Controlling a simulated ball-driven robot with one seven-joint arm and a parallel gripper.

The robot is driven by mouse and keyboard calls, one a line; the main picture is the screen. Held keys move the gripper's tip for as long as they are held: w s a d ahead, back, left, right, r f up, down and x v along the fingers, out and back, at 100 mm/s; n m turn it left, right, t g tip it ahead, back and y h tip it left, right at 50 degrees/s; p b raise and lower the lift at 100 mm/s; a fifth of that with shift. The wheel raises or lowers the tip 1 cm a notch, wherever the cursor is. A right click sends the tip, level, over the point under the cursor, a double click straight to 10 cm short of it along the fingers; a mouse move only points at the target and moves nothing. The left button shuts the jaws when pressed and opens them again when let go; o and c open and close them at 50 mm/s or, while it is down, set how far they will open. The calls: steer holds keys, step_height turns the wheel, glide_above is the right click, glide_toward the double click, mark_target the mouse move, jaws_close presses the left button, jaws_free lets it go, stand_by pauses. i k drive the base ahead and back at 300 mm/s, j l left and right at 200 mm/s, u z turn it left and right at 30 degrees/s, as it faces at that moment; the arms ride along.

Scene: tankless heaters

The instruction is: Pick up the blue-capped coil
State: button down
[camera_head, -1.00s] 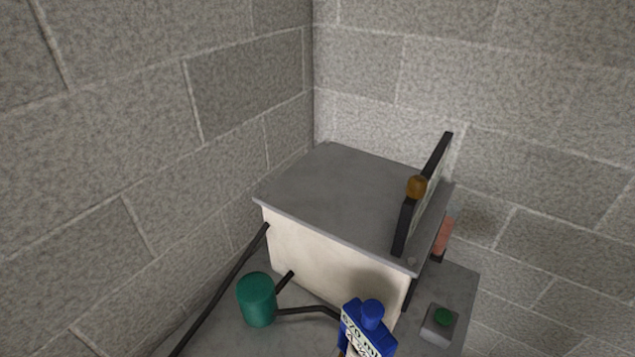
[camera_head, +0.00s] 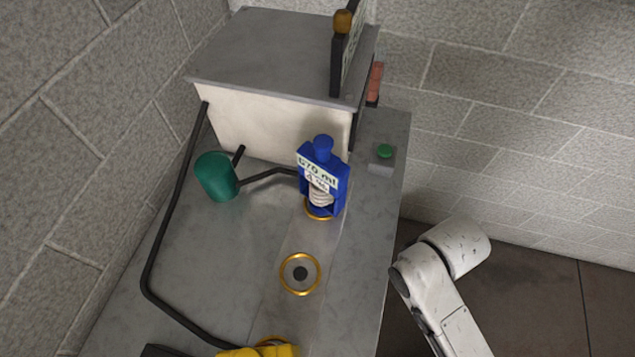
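The blue-capped coil (camera_head: 321,177) stands upright on the grey table in the head view. It has a blue cap and frame, a white label reading "670 ml", and a pale coil inside. A gold ring (camera_head: 319,210) is at its base. My white arm shows at the lower right, beside the table's right edge and apart from the coil. My gripper cannot be made out in this view.
A grey-topped box (camera_head: 280,60) stands behind the coil. A green cylinder (camera_head: 216,176) with black pipes is left, a green button box (camera_head: 383,158) right. An empty gold ring (camera_head: 300,273) lies in front; a yellow object (camera_head: 258,351) is at the bottom edge. The table's front middle (camera_head: 225,255) looks clear.

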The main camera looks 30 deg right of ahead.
mark_target(323, 176)
steer(key=k+j+z, duration=0.2)
steer(key=j, duration=0.25)
steer(key=k+j+z, duration=0.2)
steer(key=k+j, duration=0.15)
steer(key=k+j+z, duration=0.15)
steer(key=k+j, duration=0.15)
steer(key=j, duration=0.2)
steer(key=k+l+u, duration=0.25)
steer(key=u, duration=0.25)
